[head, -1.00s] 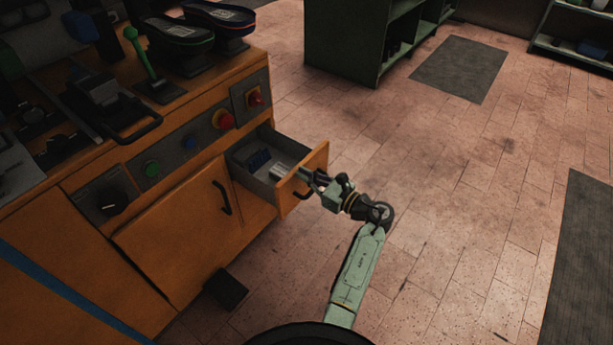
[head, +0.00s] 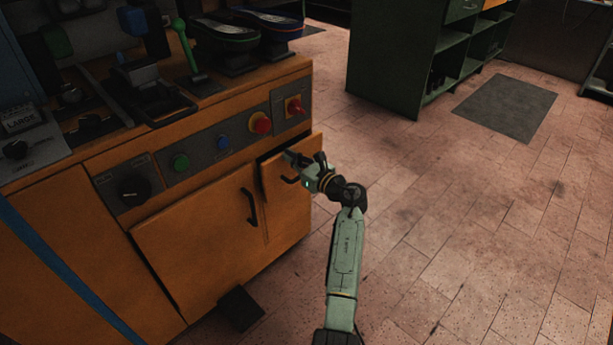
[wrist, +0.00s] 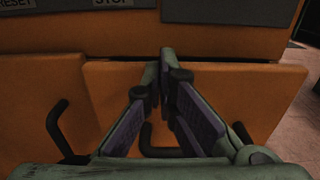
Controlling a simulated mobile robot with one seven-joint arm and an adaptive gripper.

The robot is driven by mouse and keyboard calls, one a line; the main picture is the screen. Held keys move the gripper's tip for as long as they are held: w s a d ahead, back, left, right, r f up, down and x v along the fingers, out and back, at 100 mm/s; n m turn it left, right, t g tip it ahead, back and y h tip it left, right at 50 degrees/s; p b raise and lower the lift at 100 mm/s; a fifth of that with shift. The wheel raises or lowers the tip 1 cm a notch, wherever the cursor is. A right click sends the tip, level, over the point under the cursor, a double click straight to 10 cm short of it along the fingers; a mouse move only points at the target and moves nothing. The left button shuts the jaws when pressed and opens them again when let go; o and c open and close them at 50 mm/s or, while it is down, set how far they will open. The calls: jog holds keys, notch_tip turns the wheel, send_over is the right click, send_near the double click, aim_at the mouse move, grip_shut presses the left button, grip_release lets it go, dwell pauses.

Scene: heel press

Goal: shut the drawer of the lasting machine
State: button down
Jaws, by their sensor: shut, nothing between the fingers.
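The lasting machine (head: 195,235) is an orange cabinet on the left of the head view. Its drawer (head: 292,205) sits at the right end of the front, below the red knobs.
A cabinet door with a black handle (head: 250,207) is left of the drawer. A red button (head: 260,124) and a red switch (head: 294,107) sit above it. A black pedal (head: 240,308) stands on the floor.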

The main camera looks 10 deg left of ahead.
jog(key=b+x, duration=0.1)
jog(key=x, duration=0.2)
jog(key=shift+w+a, duration=0.15)
jog(key=shift+r, duration=0.1)
jog(key=shift+a+r, duration=0.1)
dwell(0.3)
